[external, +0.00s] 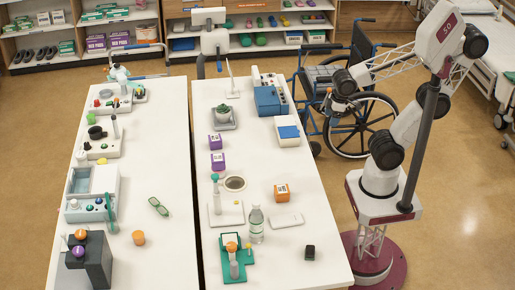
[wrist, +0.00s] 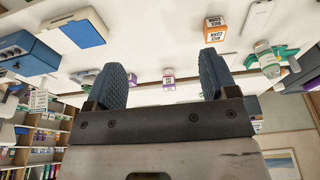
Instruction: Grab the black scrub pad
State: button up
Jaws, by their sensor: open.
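A small black block (external: 310,252), which looks like the black scrub pad, lies on the right-hand white table near its front right, below a white flat device. I cannot make it out in the wrist view. My gripper (external: 332,104) is high beyond the right table's right edge, well away from the block and nearer the table's far half. In the wrist view my gripper (wrist: 162,75) shows two blue ridged fingers spread wide apart with nothing between them.
An orange box (external: 281,192), a white flat device (external: 286,220), a clear bottle (external: 256,223) and a green stand (external: 233,262) are near the block. A wheelchair (external: 350,105) stands beside the table. The tabletop around the block is mostly bare.

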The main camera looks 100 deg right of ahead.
dwell(0.3)
jog(key=m+g+y, duration=0.2)
jog(key=m+y, duration=1.1)
jog(key=m, duration=0.2)
send_over(311, 246)
jog(key=s+d, duration=0.3)
jog(key=d, duration=0.9)
notch_tip(311, 246, down, 17)
jog(key=a+f+m+t, duration=0.1)
jog(key=a+f+m, duration=0.1)
jog(key=w+a+f+m, duration=0.1)
jog(key=a+f, duration=0.1)
jog(key=f, duration=0.1)
jog(key=a+f+m+t, duration=0.1)
jog(key=a+f+m, duration=0.1)
jog(key=f, duration=0.1)
jog(key=shift+w+a+f+m+t, duration=0.2)
jog(key=shift+w+m+t, duration=0.1)
jog(key=shift+w, duration=0.1)
jog(key=shift+x, duration=1.3)
jog(key=shift+a, duration=0.1)
